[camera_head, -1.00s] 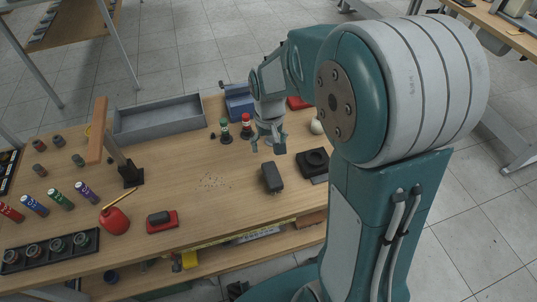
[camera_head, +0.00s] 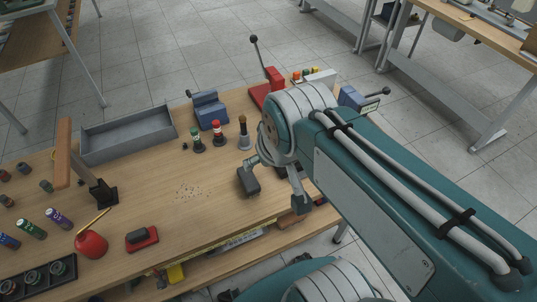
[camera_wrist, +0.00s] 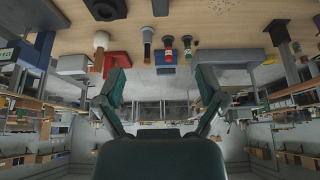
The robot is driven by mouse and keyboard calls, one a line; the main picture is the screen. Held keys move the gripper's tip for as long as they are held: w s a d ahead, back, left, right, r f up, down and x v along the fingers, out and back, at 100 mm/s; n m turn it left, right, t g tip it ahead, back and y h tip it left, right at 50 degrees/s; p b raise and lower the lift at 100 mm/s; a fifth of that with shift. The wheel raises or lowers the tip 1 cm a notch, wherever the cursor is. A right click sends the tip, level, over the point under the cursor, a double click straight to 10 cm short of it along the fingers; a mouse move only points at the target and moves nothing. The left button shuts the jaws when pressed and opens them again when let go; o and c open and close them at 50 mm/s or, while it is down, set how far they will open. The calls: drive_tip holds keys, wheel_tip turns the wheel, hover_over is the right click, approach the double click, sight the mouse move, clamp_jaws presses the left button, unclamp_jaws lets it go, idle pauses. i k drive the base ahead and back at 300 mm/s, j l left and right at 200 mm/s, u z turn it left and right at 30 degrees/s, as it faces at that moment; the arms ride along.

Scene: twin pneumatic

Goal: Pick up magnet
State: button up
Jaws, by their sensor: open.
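I cannot tell for sure which object is the magnet. One candidate is a dark grey block (camera_head: 248,183) standing on the wooden bench, right of a patch of small specks. The other is a black piece on a red base (camera_head: 141,238), near the front edge. My gripper (camera_head: 280,180) is open and seems empty, low over the right end of the bench, beside the dark block. My arm partly hides it in the head view. In the wrist view my gripper (camera_wrist: 161,84) shows two spread fingers with nothing between them. The picture there is upside down.
Green, red and brown-topped bottles (camera_head: 218,134) stand behind the dark block. A blue vise (camera_head: 208,110) and a grey tray (camera_head: 140,133) are at the back. A wooden-topped post (camera_head: 103,192) and red oil can (camera_head: 91,243) stand left. Bench around the specks is clear.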

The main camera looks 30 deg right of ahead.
sight(136, 240)
drive_tip(key=k+j+u, duration=0.1)
drive_tip(key=u, duration=0.25)
drive_tip(key=j+u, duration=0.15)
drive_tip(key=u, duration=0.15)
drive_tip(key=k+j+u, duration=0.1)
drive_tip(key=u, duration=0.25)
